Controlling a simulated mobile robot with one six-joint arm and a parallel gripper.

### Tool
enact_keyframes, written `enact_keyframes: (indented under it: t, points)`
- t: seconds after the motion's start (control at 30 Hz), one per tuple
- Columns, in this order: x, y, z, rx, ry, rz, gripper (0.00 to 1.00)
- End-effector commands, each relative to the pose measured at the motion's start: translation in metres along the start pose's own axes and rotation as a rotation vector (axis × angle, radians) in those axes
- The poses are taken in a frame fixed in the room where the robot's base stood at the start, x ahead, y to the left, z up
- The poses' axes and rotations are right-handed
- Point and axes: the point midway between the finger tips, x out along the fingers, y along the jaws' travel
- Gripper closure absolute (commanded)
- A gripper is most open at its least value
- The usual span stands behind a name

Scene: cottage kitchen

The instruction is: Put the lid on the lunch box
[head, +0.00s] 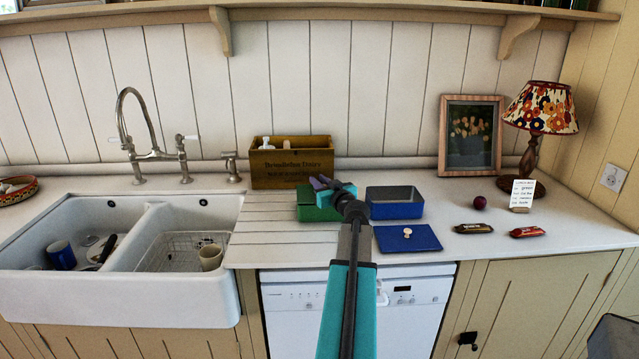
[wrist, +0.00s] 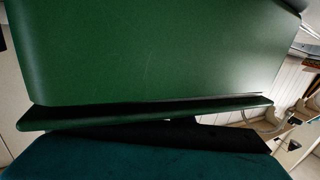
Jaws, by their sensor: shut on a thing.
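A green lunch box (head: 318,213) stands on the counter, left of centre in the head view, partly behind my arm. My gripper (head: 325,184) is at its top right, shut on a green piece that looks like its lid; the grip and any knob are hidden. In the wrist view a broad green panel (wrist: 150,50) fills the top, with a thin green edge (wrist: 140,113) close beneath it. I cannot tell whether lid and box touch. An open blue box (head: 394,211) stands to the right, and a flat blue lid (head: 407,240) with a pale knob lies in front of it.
A wooden crate (head: 291,170) stands behind the green box. The sink (head: 120,300) is to the left. A plum-like fruit (head: 480,203), two wrapped bars (head: 473,228) (head: 527,232), a written card (head: 522,195), a lamp (head: 540,110) and a framed picture (head: 470,135) are on the right.

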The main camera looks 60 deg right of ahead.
Motion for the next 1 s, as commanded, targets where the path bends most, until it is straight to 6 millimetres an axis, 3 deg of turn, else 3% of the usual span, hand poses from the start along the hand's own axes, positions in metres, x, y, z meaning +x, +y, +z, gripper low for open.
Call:
enact_keyframes:
  t: [0.87,0.9,1.0]
  points:
    - [0.0004,0.0001,0.0085,0.0,0.0,0.0,1.0]
    - [0.0003,0.0001,0.0078,0.0,0.0,0.0,0.76]
    - [0.0003,0.0001,0.0077,0.0,0.0,0.0,0.74]
